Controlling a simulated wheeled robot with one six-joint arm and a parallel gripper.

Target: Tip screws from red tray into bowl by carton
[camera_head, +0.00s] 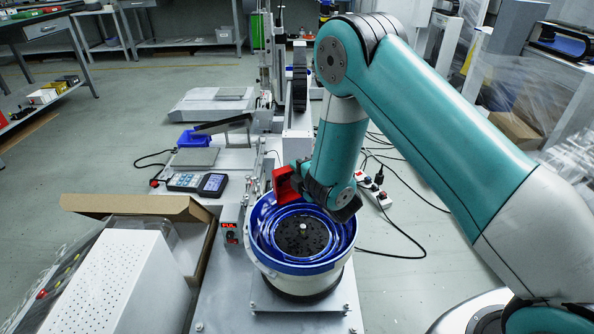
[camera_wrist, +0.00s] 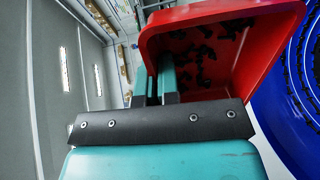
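My gripper (camera_head: 297,184) is shut on the red tray (camera_head: 284,184) and holds it over the left rear rim of the bowl. In the wrist view the fingers (camera_wrist: 158,84) pinch the near left wall of the red tray (camera_wrist: 262,30). Several dark screws (camera_wrist: 205,52) lie inside the tray. The tray looks tilted in the head view. The round bowl (camera_head: 262,250) has a white outside, blue ringed tracks and a dark centre. The bowl's blue inside (camera_wrist: 275,110) shows at the right of the wrist view, with small dark pieces along its edge. The open carton (camera_head: 130,203) stands left of the bowl.
A white perforated box (camera_head: 115,285) stands in front of the carton. A handheld controller (camera_head: 197,184) and a blue bin (camera_head: 195,138) lie on the bench behind it. A small red-display control box (camera_head: 230,226) adjoins the bowl. A power strip (camera_head: 375,192) and cables lie to the right.

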